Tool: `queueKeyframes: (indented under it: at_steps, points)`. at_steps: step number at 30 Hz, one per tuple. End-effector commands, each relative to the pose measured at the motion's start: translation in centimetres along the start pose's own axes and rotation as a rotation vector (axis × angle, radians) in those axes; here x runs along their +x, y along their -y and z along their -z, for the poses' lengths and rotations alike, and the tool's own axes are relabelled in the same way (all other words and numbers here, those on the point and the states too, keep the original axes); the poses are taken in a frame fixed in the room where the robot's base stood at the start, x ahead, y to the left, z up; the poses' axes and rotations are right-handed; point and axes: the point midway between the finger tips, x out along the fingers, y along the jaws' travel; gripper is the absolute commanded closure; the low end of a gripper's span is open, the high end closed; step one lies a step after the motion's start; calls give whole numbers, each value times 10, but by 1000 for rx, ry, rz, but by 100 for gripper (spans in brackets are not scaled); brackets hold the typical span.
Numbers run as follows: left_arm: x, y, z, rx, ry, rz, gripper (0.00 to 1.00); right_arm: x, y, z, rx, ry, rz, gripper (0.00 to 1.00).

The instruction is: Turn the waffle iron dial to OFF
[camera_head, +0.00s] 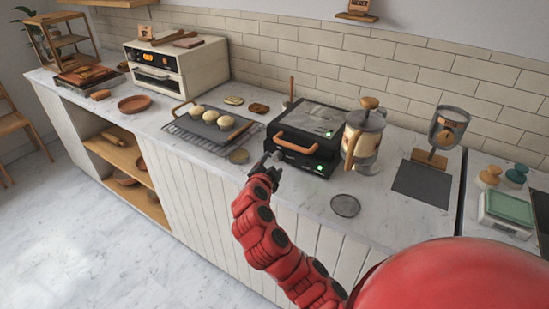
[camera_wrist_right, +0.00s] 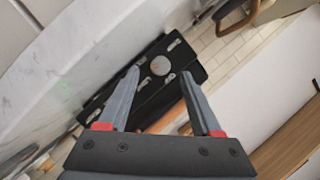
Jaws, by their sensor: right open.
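The waffle iron (camera_head: 312,121) is a dark box with a curved wooden handle (camera_head: 295,144) on the counter. Its front has small lit green marks at the right. A small greyish knob, seemingly the dial (camera_head: 277,155), is at the front's left; its setting is unreadable. My right gripper (camera_head: 268,160) is open just in front of that corner, close to the knob; contact cannot be told. In the right wrist view, the open fingers (camera_wrist_right: 160,85) are apart with nothing clearly between them. Beyond them is a black slotted surface with a round grey disc (camera_wrist_right: 160,66). My left gripper is not in view.
A French press (camera_head: 364,138) stands right of the iron. A rack with buns (camera_head: 205,128) is further left. Bare marble lies toward the front edge.

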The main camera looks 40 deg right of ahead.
Motion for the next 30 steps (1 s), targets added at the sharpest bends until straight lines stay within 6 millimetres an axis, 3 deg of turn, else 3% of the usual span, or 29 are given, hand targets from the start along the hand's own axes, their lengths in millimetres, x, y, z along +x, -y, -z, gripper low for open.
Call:
queueKeyframes:
  at_steps: [9,20,30]
  points:
    - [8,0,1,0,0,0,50,32,2,2,1,-2,1,34]
    - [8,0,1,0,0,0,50,36,0,1,1,-1,1,34]
    - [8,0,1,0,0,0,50,36,0,1,0,-1,1,94]
